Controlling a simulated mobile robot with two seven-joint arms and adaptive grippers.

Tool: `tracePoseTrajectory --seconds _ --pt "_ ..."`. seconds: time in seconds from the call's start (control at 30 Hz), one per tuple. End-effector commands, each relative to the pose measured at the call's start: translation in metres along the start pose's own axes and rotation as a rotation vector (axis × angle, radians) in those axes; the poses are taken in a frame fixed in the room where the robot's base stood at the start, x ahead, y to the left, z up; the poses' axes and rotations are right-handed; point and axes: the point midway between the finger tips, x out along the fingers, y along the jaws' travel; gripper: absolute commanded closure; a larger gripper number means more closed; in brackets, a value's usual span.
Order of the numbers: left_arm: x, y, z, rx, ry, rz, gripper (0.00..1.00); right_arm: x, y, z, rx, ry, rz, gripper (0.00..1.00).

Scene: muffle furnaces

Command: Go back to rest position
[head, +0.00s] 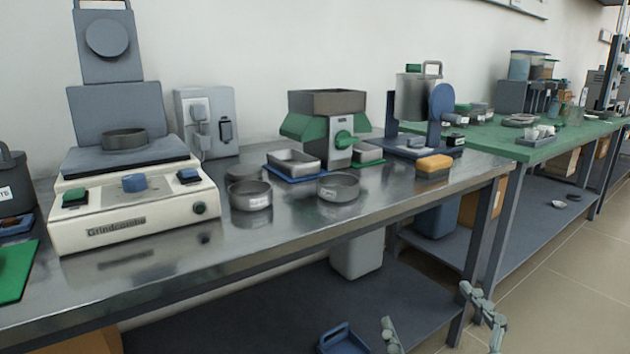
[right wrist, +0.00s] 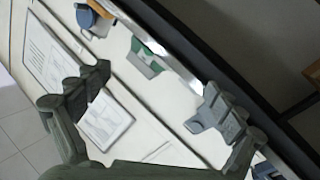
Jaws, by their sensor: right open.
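My right gripper (head: 428,310) shows at the bottom right of the head view, low in front of the bench and clear of its top. Its two grey-green fingers are spread apart. In the right wrist view, the same fingers (right wrist: 154,100) stand wide apart with nothing held between them. My left gripper is not in the head view.
The metal bench (head: 300,238) carries a cream grinding machine (head: 135,215), metal bowls (head: 338,188), a green-and-grey device (head: 340,140) and a yellow sponge (head: 434,165). A blue item (head: 342,339) lies below. A green-topped table (head: 530,150) stands right. Open floor (head: 560,285) lies bottom right.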

Motion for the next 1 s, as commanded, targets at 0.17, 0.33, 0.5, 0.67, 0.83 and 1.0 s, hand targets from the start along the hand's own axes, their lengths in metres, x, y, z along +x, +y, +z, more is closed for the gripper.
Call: tracePoseTrajectory --seconds 0.17,0.33,0.5,0.67,0.83,1.0 --pt "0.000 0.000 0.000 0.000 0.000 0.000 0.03 -0.042 -0.064 0.071 0.304 -0.324 -0.143 0.05" --pt "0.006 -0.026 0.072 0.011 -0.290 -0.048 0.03 -0.065 -0.069 0.150 0.290 -0.648 -0.167 0.05" --pt "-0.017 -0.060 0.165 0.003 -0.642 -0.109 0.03 -0.116 -0.059 0.236 0.248 -1.004 -0.159 0.05" --pt "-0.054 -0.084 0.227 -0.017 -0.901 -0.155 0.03 -0.171 -0.047 0.288 0.227 -1.267 -0.148 0.05" --pt "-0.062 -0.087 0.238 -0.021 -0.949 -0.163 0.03 -0.182 -0.044 0.297 0.224 -1.316 -0.146 0.05" --pt "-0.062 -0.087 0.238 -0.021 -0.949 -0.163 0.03 -0.182 -0.044 0.297 0.224 -1.316 -0.146 0.05"
